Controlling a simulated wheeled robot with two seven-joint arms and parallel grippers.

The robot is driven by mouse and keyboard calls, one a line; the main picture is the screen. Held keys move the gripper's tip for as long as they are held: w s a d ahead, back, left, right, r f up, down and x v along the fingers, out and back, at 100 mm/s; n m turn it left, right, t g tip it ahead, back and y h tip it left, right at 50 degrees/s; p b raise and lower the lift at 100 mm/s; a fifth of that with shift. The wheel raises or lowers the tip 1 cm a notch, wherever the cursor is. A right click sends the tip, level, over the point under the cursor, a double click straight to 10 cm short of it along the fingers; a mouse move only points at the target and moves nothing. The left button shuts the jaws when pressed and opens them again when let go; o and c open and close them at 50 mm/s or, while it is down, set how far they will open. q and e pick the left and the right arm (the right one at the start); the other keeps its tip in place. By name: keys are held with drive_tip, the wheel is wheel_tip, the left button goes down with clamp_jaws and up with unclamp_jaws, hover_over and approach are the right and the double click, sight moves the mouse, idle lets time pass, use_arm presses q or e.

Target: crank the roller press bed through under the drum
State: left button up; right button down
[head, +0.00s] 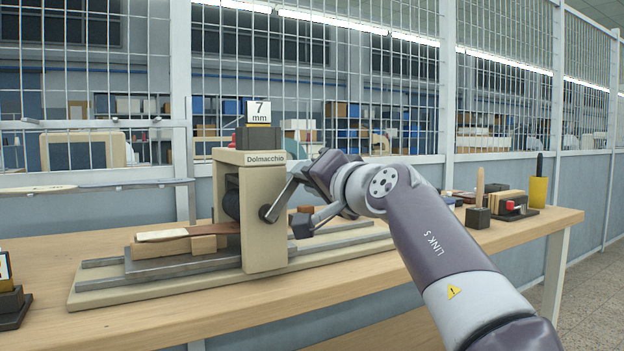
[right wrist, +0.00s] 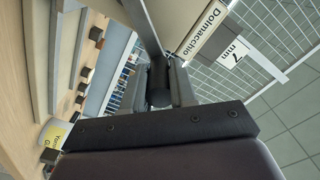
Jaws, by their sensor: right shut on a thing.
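The roller press (head: 264,220) is a beige frame marked "Dolmacchio" on the bench. Its dark drum (head: 231,196) shows in the frame's opening. The grey bed (head: 185,263) sticks out left of the frame, bearing wooden blocks (head: 176,247) and a flat brown strip (head: 215,229) that reaches in under the drum. The crank's arm (head: 283,196) slants up and right from its hub. My right gripper (head: 312,178) is at the crank's outer end. In the right wrist view its fingers close around the dark crank handle (right wrist: 160,84). My left gripper is out of view.
A "7 mm" sign (head: 259,112) stands on top of the press. Rails (head: 340,240) run right of the frame on its base. Several small tools and a yellow cup (head: 537,191) stand at the bench's right end. A wire mesh fence stands behind.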

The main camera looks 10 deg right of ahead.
drive_tip(key=c, duration=0.9)
unclamp_jaws()
drive_tip(key=shift+a, duration=0.15)
drive_tip(key=b+v, duration=0.2)
drive_tip(key=v, duration=1)
drive_tip(key=shift+s+b, duration=0.3)
drive_tip(key=shift+s, duration=0.05)
